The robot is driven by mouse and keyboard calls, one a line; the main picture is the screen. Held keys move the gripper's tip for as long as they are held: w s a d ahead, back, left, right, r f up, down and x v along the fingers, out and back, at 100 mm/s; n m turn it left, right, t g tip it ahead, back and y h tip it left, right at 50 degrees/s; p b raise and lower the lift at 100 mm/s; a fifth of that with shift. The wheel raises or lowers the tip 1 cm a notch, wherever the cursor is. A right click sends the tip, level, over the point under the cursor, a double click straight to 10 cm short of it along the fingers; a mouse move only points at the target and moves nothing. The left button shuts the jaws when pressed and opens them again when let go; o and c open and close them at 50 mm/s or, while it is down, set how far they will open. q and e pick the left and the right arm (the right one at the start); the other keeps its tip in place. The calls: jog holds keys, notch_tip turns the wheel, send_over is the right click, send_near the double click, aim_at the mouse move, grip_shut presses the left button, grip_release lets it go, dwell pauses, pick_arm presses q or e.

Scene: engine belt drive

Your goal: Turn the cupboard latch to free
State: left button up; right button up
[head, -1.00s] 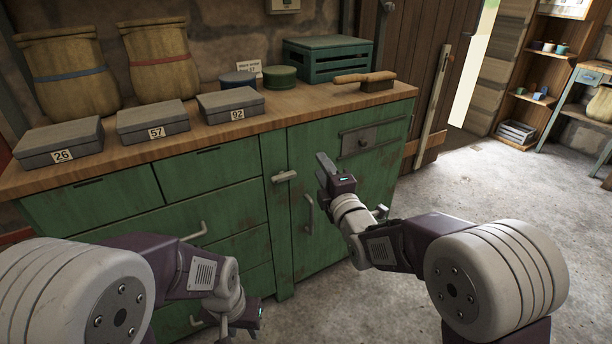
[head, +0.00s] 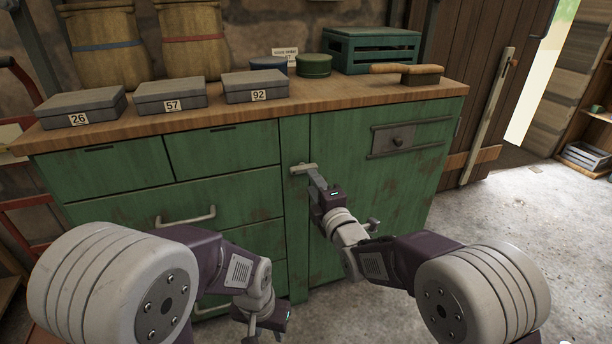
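The cupboard latch (head: 299,169) is a small pale bar on the green cabinet, lying roughly level across the seam beside the cupboard door (head: 395,180). My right gripper (head: 315,178) is at the latch, its fingers reaching up to it from below right. The fingers overlap the latch in the picture; I cannot tell whether they touch or grip it, or how far apart they are. The door's upright handle is hidden behind my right gripper. My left gripper (head: 264,328) hangs low in front of the drawers, away from the latch; its fingers are too unclear to read.
The wooden worktop (head: 330,100) carries grey boxes marked 26 (head: 80,108), 57 (head: 170,97) and 92 (head: 255,87), two round tins, a green crate (head: 372,52) and a brush (head: 405,72). A drawer handle (head: 187,219) sticks out left. The floor at right is clear.

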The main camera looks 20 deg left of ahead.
aim_at(305, 171)
jog(key=b+x, duration=0.1)
jog(key=x, duration=0.5)
jog(key=shift+f+b, duration=0.15)
jog(key=shift+b, duration=0.2)
jog(key=shift+w+a, duration=0.25)
jog(key=shift+w, duration=0.05)
grip_shut()
